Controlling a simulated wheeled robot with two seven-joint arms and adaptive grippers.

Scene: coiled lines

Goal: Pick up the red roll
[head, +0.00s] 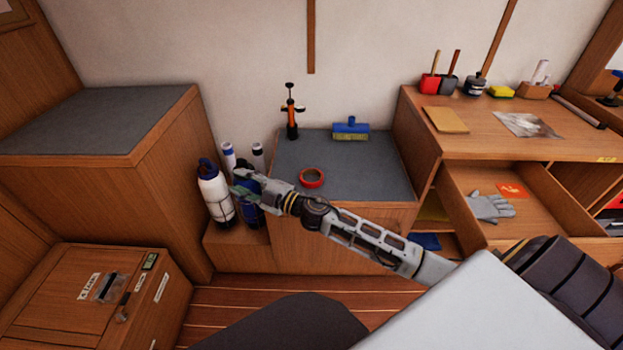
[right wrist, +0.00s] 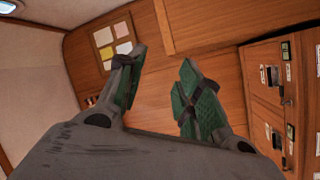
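The red roll (head: 312,186) is a ring of red tape. It lies flat on the grey top of a low wooden cabinet (head: 290,165) in the head view, near its front left part. My right gripper (head: 236,183) is left of the roll, in front of the bottles and apart from the roll. In the right wrist view its two green-padded fingers (right wrist: 160,80) are spread with nothing between them. The roll does not show in the right wrist view. My left gripper is not in view.
An orange pump (head: 291,115) and a blue brush (head: 351,129) stand behind the roll. A white bottle (head: 215,193) and other cylinders stand close to my right gripper. An open drawer (head: 540,212) with gloves (head: 490,207) is at right.

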